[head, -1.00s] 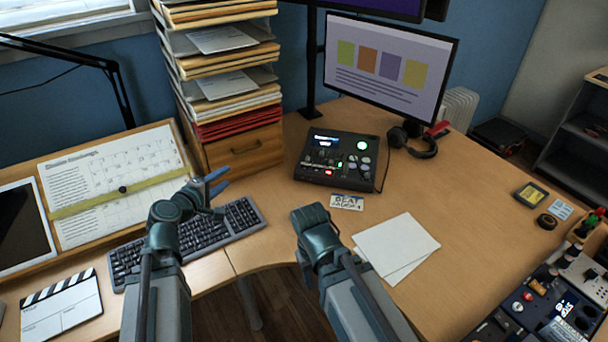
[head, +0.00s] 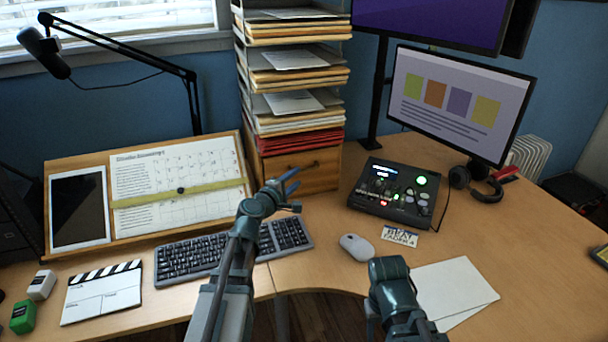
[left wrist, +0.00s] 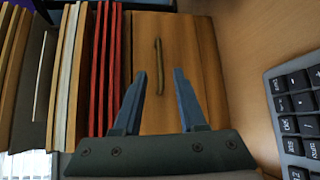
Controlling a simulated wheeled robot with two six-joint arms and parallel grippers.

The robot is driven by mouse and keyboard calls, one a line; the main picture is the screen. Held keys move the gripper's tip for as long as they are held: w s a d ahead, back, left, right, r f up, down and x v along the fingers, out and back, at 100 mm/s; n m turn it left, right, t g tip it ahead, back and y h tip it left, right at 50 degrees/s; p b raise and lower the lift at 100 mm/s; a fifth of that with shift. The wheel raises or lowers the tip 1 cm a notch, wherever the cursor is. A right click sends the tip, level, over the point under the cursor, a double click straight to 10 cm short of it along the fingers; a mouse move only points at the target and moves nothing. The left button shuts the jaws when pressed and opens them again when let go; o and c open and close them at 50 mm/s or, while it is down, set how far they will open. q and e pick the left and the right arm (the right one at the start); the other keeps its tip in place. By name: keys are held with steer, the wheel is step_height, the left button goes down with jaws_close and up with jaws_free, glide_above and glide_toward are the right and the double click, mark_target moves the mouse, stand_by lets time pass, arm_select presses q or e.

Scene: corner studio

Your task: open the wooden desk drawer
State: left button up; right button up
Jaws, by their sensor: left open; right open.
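The wooden drawer (head: 326,179) is a small wooden unit under the paper trays, with a dark handle (head: 302,166) across its front. In the left wrist view the drawer front (left wrist: 195,70) fills the middle, turned on its side, and its handle (left wrist: 158,65) stands between the finger lines, beyond the tips. The drawer looks shut. My left gripper (head: 293,182) is open and empty, just in front of the drawer; its two blue fingers (left wrist: 160,80) point at the front. My right gripper (head: 388,272) is over the desk's front edge, its fingers hidden from view.
Stacked paper trays (head: 295,75) rise above the drawer. A keyboard (head: 190,258) lies below my left gripper. A mouse (head: 356,247), a control box (head: 365,208) and white paper sheets (head: 455,288) are to the right. A calendar board (head: 180,180) leans at left.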

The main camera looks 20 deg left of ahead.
arm_select(q)
steer(key=x, duration=0.6)
steer(key=shift+b, duration=0.35)
jaws_close()
stand_by(1.1)
